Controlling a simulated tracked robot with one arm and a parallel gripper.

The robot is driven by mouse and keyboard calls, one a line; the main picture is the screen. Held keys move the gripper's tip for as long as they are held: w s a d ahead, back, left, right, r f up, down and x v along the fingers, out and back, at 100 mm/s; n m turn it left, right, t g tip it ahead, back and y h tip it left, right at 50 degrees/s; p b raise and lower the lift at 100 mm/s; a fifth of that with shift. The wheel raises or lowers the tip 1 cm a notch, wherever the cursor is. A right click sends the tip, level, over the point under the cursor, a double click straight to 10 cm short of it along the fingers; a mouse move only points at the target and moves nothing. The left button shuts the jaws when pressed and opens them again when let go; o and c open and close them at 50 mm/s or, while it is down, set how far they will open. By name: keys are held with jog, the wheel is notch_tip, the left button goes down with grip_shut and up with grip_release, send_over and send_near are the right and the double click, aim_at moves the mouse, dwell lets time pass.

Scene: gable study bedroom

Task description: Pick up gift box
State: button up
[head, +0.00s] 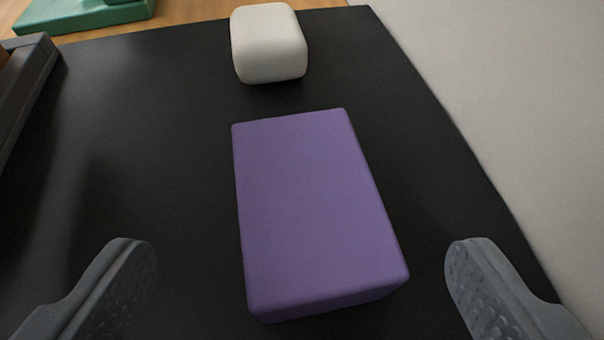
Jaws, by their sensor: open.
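A purple rectangular box (315,210), which fits the gift box, lies on a black surface (165,150) in the middle of the head view. Its long side runs away from me, and its top and near end show. My gripper (302,258) is open, with one grey finger at the lower left and one at the lower right. The near part of the box appears between the fingers in the picture, with a gap on each side. No contact shows. I cannot tell how far the fingertips are above the surface.
A white rounded block (268,42) stands behind the purple box, apart from it. A dark grey object (25,90) is at the left edge. A green object (80,15) is at the far left by the wooden floor. A pale surface (500,100) borders the right side.

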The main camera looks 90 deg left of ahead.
aim_at(300, 198)
jog(key=shift+b+x, duration=0.5)
jog(key=shift+x, duration=2.05)
jog(key=shift+r, duration=0.1)
jog(key=c, duration=1.3)
